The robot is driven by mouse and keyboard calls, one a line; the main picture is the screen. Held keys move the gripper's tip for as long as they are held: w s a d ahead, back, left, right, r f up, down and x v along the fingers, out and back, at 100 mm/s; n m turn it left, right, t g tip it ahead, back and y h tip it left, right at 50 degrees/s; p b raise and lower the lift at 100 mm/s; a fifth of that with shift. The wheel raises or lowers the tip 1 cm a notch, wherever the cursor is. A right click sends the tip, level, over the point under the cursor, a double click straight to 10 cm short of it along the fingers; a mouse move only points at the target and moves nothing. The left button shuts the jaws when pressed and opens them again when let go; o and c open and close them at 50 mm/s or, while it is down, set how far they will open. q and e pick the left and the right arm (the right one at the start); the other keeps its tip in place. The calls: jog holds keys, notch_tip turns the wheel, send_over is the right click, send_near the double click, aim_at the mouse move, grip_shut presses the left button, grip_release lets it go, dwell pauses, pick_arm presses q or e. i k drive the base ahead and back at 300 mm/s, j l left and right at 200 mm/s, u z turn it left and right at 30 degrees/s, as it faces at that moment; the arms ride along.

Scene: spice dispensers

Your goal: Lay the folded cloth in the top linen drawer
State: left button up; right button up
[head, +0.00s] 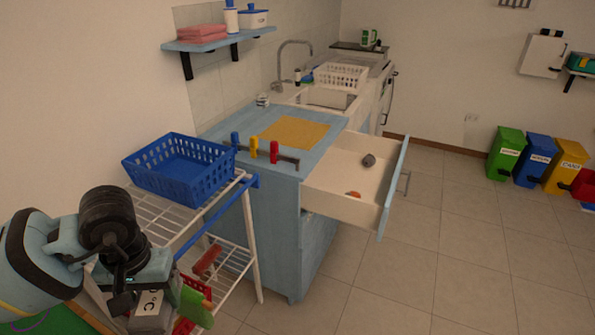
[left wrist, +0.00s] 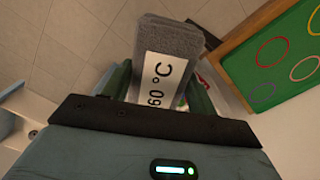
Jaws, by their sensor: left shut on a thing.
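My left gripper (head: 158,292) is at the lower left of the head view, beside the wire rack. It is shut on the folded cloth (head: 146,323), a grey bundle with a white label reading 60 °C. In the left wrist view the grey cloth (left wrist: 170,40) sits between the green fingers, its label facing the camera. The top drawer (head: 340,200) of the blue cabinet stands pulled open, to the right of and beyond my gripper. A brownish-grey item (head: 368,160) and a small orange item (head: 353,194) lie in it. My right gripper is not in view.
A blue basket (head: 180,167) stands on the white wire rack (head: 158,222), between my gripper and the cabinet. A yellow cloth (head: 290,132) and coloured-handled hooks (head: 254,147) are at the blue counter. Floor right of the drawer is clear up to the coloured bins (head: 537,158).

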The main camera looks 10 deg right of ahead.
aim_at(359, 183)
jog(key=i+l, duration=0.15)
jog(key=l, duration=0.25)
jog(key=i+l, duration=0.15)
jog(key=l, duration=0.2)
jog(key=i+l, duration=0.2)
jog(key=l, duration=0.2)
jog(key=i+l+u, duration=0.1)
jog(key=l, duration=0.25)
jog(key=i+l, duration=0.2)
jog(key=l, duration=0.2)
jog(key=i+l, duration=0.15)
jog(key=l, duration=0.25)
jog(key=i+l+u, duration=0.1)
jog(key=i+l, duration=0.55)
jog(key=i, duration=0.45)
